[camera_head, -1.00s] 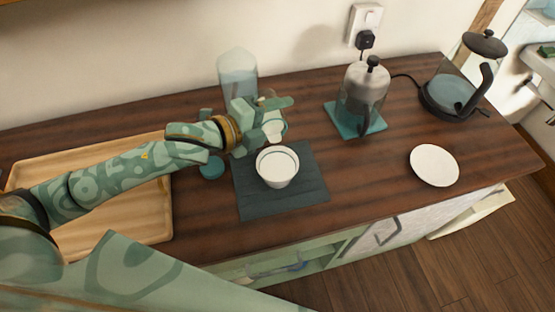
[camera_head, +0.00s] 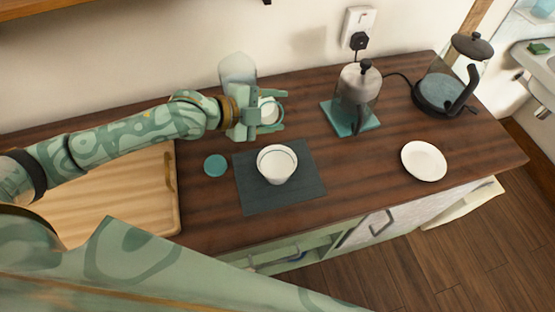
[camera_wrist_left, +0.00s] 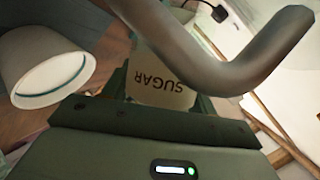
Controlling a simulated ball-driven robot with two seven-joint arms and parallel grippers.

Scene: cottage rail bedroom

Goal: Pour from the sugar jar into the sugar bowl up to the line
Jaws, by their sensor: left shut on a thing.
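My left gripper (camera_head: 279,112) is shut on the sugar jar (camera_head: 268,110), behind the sugar bowl and above the counter. The jar's pale label reading SUGAR (camera_wrist_left: 165,84) shows upside down in the left wrist view. The white sugar bowl (camera_head: 277,172) stands upright on a dark slate-coloured mat (camera_head: 250,198). A dark line runs round inside the bowl near its rim; the bowl also shows in the left wrist view (camera_wrist_left: 35,50). The inside looks white, and I cannot tell the sugar level. My right gripper is not in view.
A teal lid (camera_head: 215,165) lies left of the mat. A wooden tray (camera_head: 120,205) is at the left. A pale jar (camera_head: 238,68) stands behind my gripper. To the right are a pot (camera_head: 357,90) on a teal mat, a kettle (camera_head: 440,92) and a white plate (camera_head: 424,160).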

